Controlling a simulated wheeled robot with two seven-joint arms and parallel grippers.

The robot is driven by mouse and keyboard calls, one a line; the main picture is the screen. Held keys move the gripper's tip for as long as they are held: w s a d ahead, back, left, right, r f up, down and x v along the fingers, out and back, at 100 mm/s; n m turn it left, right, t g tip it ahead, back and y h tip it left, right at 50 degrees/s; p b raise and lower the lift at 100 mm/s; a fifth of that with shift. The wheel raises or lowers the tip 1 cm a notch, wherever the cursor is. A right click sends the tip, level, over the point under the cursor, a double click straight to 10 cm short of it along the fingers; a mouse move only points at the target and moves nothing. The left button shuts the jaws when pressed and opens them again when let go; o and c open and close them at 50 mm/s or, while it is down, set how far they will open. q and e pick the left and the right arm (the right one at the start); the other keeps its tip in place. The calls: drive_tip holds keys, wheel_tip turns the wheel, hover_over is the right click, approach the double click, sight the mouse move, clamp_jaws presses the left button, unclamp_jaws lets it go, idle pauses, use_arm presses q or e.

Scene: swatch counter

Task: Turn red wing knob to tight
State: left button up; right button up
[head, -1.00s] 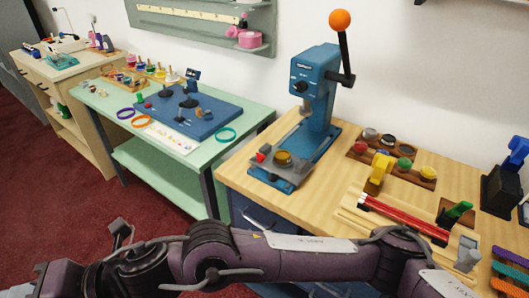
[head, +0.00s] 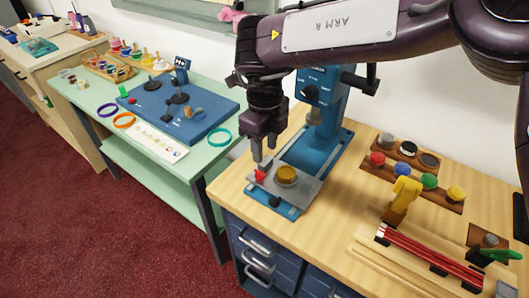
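The red wing knob (head: 260,175) sits at the front left of the grey plate (head: 303,190) on the blue press (head: 318,150). It is small in the head view and its exact angle is hard to read. My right gripper (head: 264,154) points down just above the knob. Its two fingers look a little apart, with nothing seen between them, and they appear not to touch the knob. My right arm crosses the top of the view and hides the upper part of the press. My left gripper is out of view.
A round brass piece (head: 286,174) sits on the plate beside the knob. A yellow clamp (head: 402,197), red rods (head: 425,255) and a wooden rack of coloured knobs (head: 370,170) stand right. A green table (head: 150,160) stands left.

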sight(265, 168)
drive_tip(key=f, duration=0.1)
drive_tip(key=s+f, duration=0.1)
drive_tip(key=f, duration=0.2)
drive_tip(key=shift+s+p, duration=0.3)
drive_tip(key=shift+w+f, duration=0.25)
drive_tip(key=shift+f, duration=1.25)
drive_tip(key=c, duration=0.4)
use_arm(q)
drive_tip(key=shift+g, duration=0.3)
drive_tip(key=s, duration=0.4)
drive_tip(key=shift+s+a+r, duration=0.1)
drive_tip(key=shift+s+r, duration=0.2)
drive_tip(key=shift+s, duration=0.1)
use_arm(e)
clamp_jaws()
